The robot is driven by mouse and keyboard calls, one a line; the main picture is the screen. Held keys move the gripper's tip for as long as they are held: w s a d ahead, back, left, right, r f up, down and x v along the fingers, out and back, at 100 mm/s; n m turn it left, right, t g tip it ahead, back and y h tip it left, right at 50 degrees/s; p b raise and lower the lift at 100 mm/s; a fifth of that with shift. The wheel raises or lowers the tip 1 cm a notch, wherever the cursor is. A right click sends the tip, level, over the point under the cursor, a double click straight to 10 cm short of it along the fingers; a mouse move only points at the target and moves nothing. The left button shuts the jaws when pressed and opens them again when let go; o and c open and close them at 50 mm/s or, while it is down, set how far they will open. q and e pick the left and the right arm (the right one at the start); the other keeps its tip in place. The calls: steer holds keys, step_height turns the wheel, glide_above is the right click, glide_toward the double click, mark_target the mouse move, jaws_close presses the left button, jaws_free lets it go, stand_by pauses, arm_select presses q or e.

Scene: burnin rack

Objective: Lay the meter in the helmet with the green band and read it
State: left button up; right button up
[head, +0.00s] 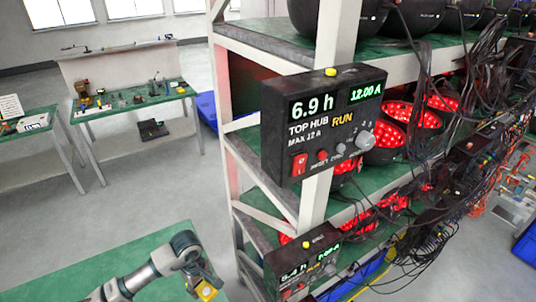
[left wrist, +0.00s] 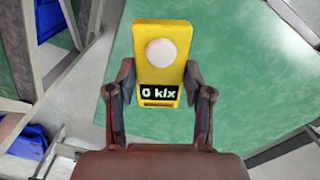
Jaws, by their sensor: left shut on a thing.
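The meter (left wrist: 161,50) is yellow with a white round dome, and its dark display reads "0 klx" in the left wrist view. My left gripper (left wrist: 158,98) is shut on it, one finger on each side. In the head view the meter (head: 207,292) shows small at the bottom, held by my left gripper (head: 200,280) beside the rack. Helmets with red lights inside (head: 396,124) lie on the rack's middle shelf, partly behind cables. Dark helmets (head: 415,15) sit on the top shelf. I cannot make out a green band on any helmet. My right gripper is not in view.
A control box (head: 322,125) reading "6.9 h", "12.00 A" and "RUN" juts from the rack post (head: 222,110). A lower box (head: 302,262) reads about "8.4 h". Cables (head: 470,90) hang along the rack front. A green table top (head: 110,265) lies under my left arm.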

arm_select(q)
steer(key=m, duration=0.1)
steer(key=r+m, duration=0.1)
steer(key=m, duration=0.3)
steer(key=shift+w+d+r, duration=0.15)
steer(key=shift+w+d, duration=0.05)
steer(key=shift+d, duration=0.15)
steer(key=m, duration=0.2)
steer(key=r+m, duration=0.1)
steer(key=m, duration=0.3)
steer(key=shift+w+d+r, duration=0.1)
steer(key=shift+d+r, duration=0.05)
steer(key=shift+d, duration=0.15)
